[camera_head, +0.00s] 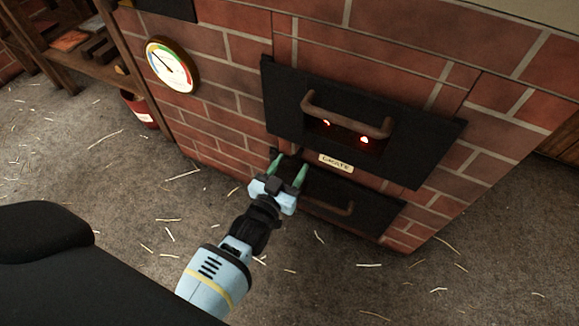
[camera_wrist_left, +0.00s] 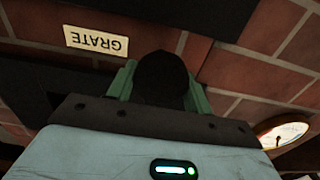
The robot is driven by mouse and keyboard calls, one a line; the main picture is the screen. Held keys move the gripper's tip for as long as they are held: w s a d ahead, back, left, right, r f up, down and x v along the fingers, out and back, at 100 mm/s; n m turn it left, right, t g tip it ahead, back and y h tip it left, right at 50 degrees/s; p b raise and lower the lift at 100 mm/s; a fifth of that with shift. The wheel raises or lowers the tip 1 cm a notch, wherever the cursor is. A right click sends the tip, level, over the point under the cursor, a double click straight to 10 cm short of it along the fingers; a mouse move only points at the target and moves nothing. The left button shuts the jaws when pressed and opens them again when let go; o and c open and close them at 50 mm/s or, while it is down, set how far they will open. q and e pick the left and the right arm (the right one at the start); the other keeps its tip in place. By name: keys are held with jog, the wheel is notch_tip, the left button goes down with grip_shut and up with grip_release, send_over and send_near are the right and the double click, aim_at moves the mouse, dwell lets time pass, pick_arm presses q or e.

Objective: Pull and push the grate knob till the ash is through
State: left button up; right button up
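The dark round grate knob (camera_wrist_left: 162,75) shows in the left wrist view, below the lower left of the oven front. My left gripper (camera_head: 289,167) has its two green fingers on either side of the knob, with no clear gap between them and it. In the head view the knob is hard to make out between the fingers. A cream GRATE label (camera_head: 336,163) sits to the right of the fingers; it also shows in the wrist view (camera_wrist_left: 96,41). Red glow shows in slots of the black upper door (camera_head: 420,155). My right gripper is not in view.
A bar handle (camera_head: 345,114) crosses the upper door. A lower black door (camera_head: 375,208) with its own handle is right of my gripper. A round dial gauge (camera_head: 172,65) hangs on the brick wall. A wooden shelf (camera_head: 75,50) stands left.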

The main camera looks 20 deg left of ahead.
pick_arm(q)
jog(key=c, duration=0.5)
jog(key=s+p, duration=0.3)
jog(key=s, duration=0.2)
jog(key=shift+s+r, duration=0.1)
jog(key=shift+s, duration=0.15)
jog(key=shift+c, duration=0.3)
jog(key=shift+s, duration=0.35)
jog(key=o, duration=1.4)
jog(key=shift+a, duration=0.1)
